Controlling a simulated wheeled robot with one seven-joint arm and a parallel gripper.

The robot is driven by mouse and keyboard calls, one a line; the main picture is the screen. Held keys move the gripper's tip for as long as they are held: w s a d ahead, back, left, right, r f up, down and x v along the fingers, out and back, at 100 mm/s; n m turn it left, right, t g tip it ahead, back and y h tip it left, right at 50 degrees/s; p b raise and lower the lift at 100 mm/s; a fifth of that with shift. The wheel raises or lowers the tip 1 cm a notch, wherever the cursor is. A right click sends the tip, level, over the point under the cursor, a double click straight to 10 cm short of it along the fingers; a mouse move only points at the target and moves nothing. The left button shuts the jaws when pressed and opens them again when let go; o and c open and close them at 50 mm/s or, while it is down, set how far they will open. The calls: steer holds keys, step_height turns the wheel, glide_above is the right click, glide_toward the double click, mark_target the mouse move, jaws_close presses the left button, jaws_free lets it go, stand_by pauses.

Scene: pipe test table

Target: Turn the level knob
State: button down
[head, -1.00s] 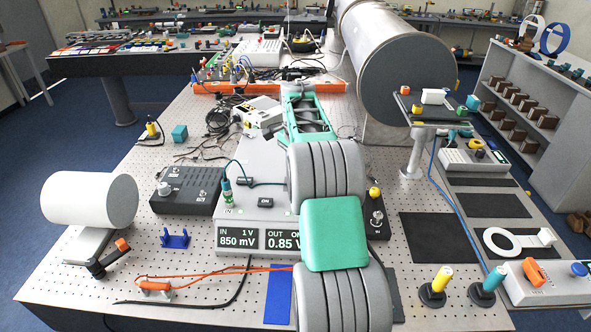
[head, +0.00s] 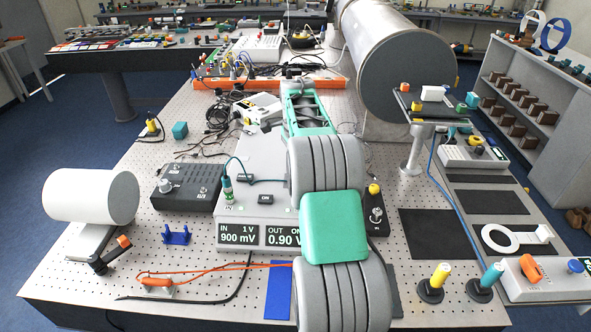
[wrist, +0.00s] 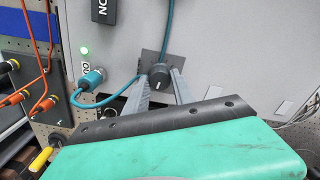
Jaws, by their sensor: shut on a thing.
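The level knob (wrist: 160,77) is a small black knob with a white pointer mark on the grey face of a boxy unit, in the wrist view. My gripper (wrist: 162,82) is shut on it, one grey finger on each side.
A teal cable plug (wrist: 92,78) sits left of the knob, beside a lit green lamp (wrist: 84,51). An ON switch (wrist: 103,10) is above. A black box (head: 185,187) stands left of the unit. A large metal cylinder (head: 405,62) stands behind right.

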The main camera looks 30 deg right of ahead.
steer(key=c, duration=1.1)
jaws_free()
steer(key=shift+o, duration=0.2)
step_height(320, 180, up, 8)
steer(key=shift+f+b, duration=0.1)
steer(key=shift+b, duration=0.35)
